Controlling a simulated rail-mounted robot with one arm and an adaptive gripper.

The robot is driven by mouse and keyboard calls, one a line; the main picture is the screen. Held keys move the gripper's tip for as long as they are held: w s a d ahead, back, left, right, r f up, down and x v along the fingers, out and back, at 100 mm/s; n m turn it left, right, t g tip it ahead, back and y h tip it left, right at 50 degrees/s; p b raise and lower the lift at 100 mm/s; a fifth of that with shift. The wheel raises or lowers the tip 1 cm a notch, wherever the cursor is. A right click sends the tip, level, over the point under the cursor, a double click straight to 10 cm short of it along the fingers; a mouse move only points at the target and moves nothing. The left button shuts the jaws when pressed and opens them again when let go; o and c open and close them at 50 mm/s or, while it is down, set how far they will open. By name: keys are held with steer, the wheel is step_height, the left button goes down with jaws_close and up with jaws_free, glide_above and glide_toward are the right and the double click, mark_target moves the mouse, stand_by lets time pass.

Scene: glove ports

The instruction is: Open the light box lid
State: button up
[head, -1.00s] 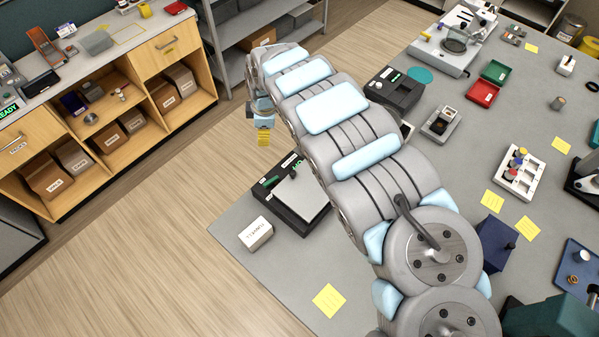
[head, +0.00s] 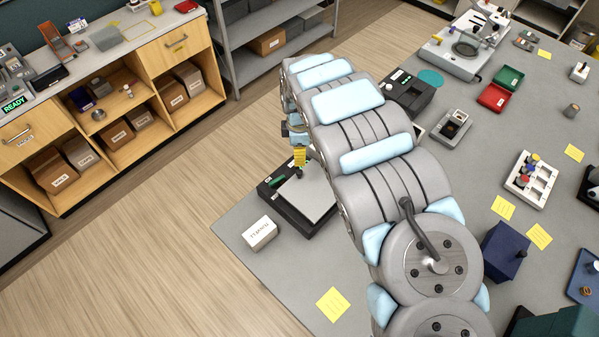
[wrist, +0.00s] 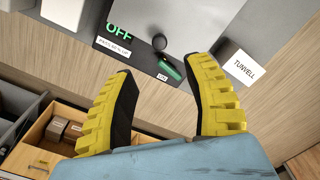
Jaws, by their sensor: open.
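The light box (head: 292,222) is a low black box with a flat grey lid (head: 312,197), at the near left corner of the grey table. The lid looks closed. In the wrist view the lid (wrist: 182,18) has a round black knob (wrist: 159,42) near its edge. My gripper (head: 300,157) is above the box's far edge, by the knob. In the wrist view its yellow fingers (wrist: 164,66) are spread and empty, with the knob ahead between the tips, apparently untouched.
A dark device (head: 408,95) and a grey unit (head: 451,127) stand farther back. My arm hides part of the table. Open floor lies to the left, before a wooden cabinet (head: 130,110).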

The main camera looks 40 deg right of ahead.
mark_target(300, 172)
steer(key=shift+w+f+p, duration=0.1)
steer(key=shift+f+p, duration=0.5)
steer(key=shift+f, duration=4.6)
jaws_close()
